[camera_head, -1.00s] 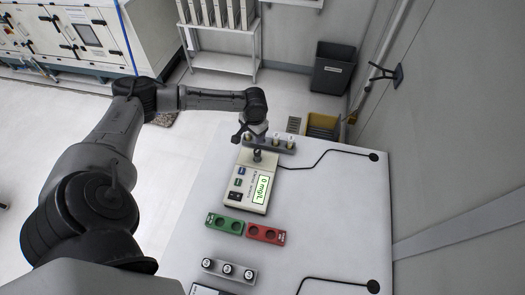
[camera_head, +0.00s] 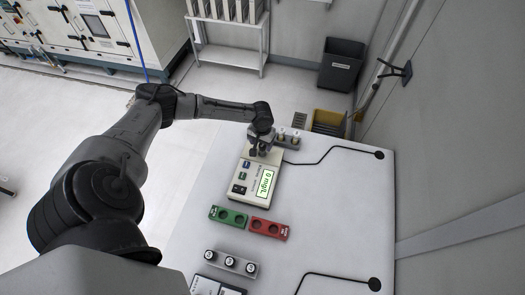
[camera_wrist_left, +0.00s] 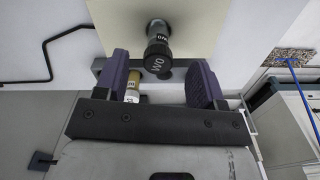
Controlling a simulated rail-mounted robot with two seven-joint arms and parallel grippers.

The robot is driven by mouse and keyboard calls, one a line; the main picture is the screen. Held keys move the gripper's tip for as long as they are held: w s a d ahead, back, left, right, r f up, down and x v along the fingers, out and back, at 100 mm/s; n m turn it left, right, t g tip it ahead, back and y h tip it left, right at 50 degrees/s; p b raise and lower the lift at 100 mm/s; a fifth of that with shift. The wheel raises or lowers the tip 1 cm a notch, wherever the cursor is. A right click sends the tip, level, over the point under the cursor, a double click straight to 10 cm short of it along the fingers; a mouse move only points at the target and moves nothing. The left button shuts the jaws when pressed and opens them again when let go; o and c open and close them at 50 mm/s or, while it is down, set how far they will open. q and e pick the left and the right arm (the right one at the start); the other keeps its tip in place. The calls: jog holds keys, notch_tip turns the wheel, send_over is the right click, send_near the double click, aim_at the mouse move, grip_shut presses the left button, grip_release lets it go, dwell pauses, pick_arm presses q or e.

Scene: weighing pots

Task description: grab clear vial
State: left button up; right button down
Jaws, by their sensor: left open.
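The clear vial (camera_wrist_left: 158,48) stands upright in the top of the beige meter (camera_wrist_left: 215,25). It has a dark cap marked "W0". My left gripper (camera_wrist_left: 157,58) is open, with its two dark fingers on either side of the vial's cap in the wrist view. A gap shows between cap and fingers. In the head view, my left gripper (camera_head: 262,150) is over the far end of the meter (camera_head: 255,180), whose screen reads 0 mg/L, and mostly hides the vial. My right gripper is not in view.
A grey rack (camera_head: 291,144) with capped vials stands just beyond the meter. A yellowish vial (camera_wrist_left: 132,85) shows behind my left finger. Green (camera_head: 228,217) and red (camera_head: 270,228) holders and a near vial rack (camera_head: 231,263) stand closer. The right side of the table is mostly clear.

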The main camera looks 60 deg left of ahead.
aim_at(262, 146)
pick_arm(q)
jog(key=shift+w+a+f, duration=0.1)
jog(key=shift+f, duration=1.25)
jog(key=shift+w+f, duration=0.1)
jog(key=shift+f, duration=1.25)
jog(key=shift+c, duration=0.2)
jog(key=c, duration=1)
jog(key=shift+r, duration=0.15)
